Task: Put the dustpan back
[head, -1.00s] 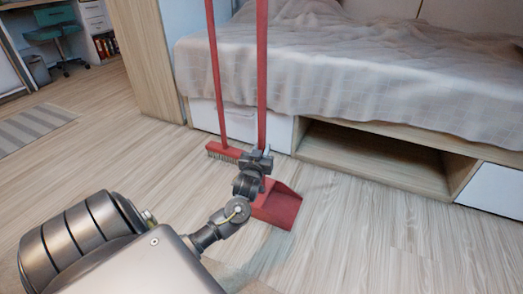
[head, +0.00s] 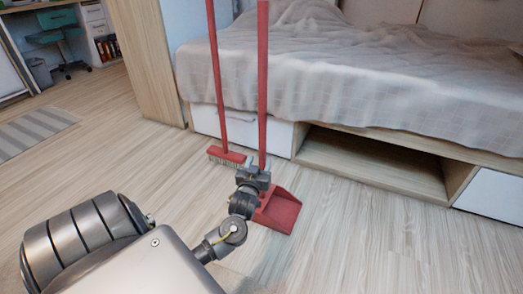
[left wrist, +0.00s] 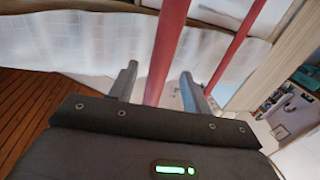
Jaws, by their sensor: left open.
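The red dustpan (head: 280,210) stands on the wooden floor in front of the bed, its long red handle (head: 262,85) upright. My left gripper (head: 258,168) is at the lower part of this handle, just above the pan. In the left wrist view the open fingers (left wrist: 158,88) stand on either side of the red handle (left wrist: 168,50), with gaps showing. A red broom (head: 227,155) stands upright behind and to the left of the dustpan; its handle also shows in the left wrist view (left wrist: 240,40). My right gripper is not in view.
The bed (head: 380,75) with a pale checked blanket is behind the dustpan, with an open compartment (head: 370,160) and white drawer fronts beneath. A wooden panel (head: 148,60) stands left of the bed. The floor at right is clear. A striped rug (head: 35,130) lies far left.

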